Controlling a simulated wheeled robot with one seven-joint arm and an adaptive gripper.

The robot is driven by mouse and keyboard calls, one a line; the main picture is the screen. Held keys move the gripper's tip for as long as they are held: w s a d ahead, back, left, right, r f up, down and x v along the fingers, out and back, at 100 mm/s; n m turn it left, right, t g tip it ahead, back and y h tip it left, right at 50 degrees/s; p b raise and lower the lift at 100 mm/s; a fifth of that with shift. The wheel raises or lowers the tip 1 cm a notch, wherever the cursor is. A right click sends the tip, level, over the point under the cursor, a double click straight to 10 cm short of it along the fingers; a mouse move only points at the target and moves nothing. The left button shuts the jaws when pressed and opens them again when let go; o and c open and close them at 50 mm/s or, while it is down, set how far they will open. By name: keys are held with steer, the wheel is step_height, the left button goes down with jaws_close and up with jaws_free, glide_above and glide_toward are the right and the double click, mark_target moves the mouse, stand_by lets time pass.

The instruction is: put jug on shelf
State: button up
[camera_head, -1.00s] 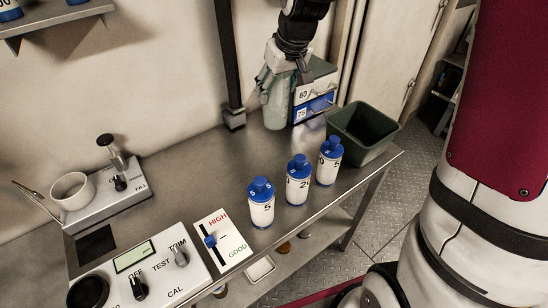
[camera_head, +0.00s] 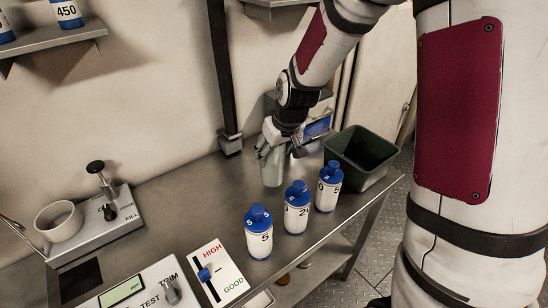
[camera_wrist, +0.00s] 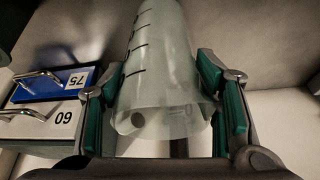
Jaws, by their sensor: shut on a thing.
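The jug (camera_head: 272,168) is a pale green translucent vessel with dark graduation marks. My gripper (camera_head: 273,145) is shut on it near the back of the bench, left of the green bin. In the wrist view the jug (camera_wrist: 160,60) sits between the two green-padded fingers of my gripper (camera_wrist: 167,105). It looks roughly upright in the head view; I cannot tell whether its base touches the bench. The wall shelf (camera_head: 50,40) is at the upper left, with a blue-and-white bottle marked 450 (camera_head: 66,12) and part of another.
Three blue-capped bottles (camera_head: 297,208) stand in a row on the steel bench (camera_head: 190,190). A green bin (camera_head: 360,158) is at right, a drawer unit (camera_wrist: 45,120) behind. A dark post (camera_head: 222,80) rises between jug and shelf. A filling device (camera_head: 85,225) and control panel are at left.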

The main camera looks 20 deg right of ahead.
steer(key=shift+f, duration=0.9)
steer(key=shift+f, duration=0.2)
steer(key=o, duration=1.2)
